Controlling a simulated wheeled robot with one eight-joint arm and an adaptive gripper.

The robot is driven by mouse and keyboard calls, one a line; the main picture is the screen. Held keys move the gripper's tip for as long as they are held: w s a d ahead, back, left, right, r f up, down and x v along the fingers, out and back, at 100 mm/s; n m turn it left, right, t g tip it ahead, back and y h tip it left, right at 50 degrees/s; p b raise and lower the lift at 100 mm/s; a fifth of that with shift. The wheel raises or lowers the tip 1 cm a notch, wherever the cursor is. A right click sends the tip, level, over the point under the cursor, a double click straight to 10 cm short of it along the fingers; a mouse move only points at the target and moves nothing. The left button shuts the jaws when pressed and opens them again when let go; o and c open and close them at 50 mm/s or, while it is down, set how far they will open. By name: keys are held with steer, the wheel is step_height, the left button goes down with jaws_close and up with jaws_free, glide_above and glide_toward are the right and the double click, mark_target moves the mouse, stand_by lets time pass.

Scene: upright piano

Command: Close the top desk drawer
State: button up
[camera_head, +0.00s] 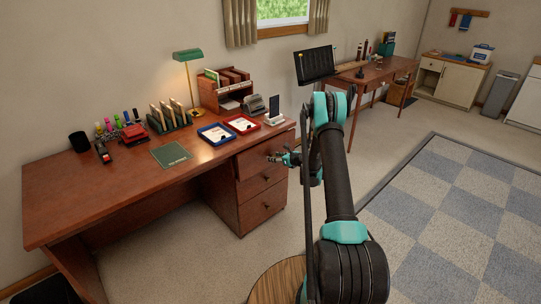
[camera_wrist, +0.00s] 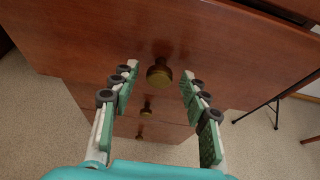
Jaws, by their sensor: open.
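The desk's top drawer (camera_head: 252,160) is at the right end of the brown desk, and my arm partly covers its area in the head view. In the wrist view the top drawer front (camera_wrist: 95,35) fills the upper part, with a round brass knob (camera_wrist: 160,73) in the middle. How far the drawer stands out is hard to tell. My gripper (camera_head: 283,158) is in front of the drawer. In the wrist view my gripper (camera_wrist: 159,78) is open, its two green-padded fingers apart on either side of the knob, with no clear contact.
Lower drawers with knobs (camera_wrist: 145,106) sit below. The desk top (camera_head: 110,185) carries a green lamp (camera_head: 188,55), blue tray (camera_head: 216,134), red tray (camera_head: 241,124) and a phone on a stand (camera_head: 274,112). Open carpet and a checkered rug (camera_head: 460,215) lie to the right.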

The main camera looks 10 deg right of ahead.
steer(key=shift+w+a+f, duration=0.2)
steer(key=shift+w+a, duration=0.1)
steer(key=shift+w, duration=0.15)
jaws_close()
